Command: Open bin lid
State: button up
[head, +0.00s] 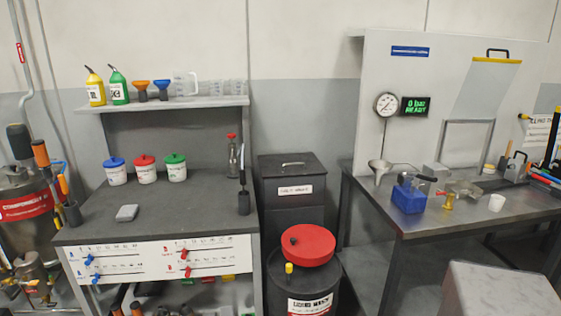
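A dark grey bin (291,212) stands between the two benches, with a white label with red print on its front. Its flat dark lid (290,165) is down and has a pale handle (293,164) on top. In front of it is a black drum (287,292) with a white label. A round red lid (302,246) with a black knob sits at the top of the drum. I cannot tell from the labels which of the two the task calls the bin. My gripper is not in view.
The left bench (150,212) holds three white tubs with coloured lids and a small grey block. The right bench (410,222) holds a blue container (409,199), a funnel and small parts. A pale speckled block (500,290) fills the lower right. The drum stands before the dark bin's lower front.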

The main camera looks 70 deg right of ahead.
aim_at(272, 166)
jog(key=u, duration=0.2)
jog(key=k, duration=1)
jog(key=z, duration=0.6)
jog(key=i, duration=0.75)
jog(key=z, duration=0.05)
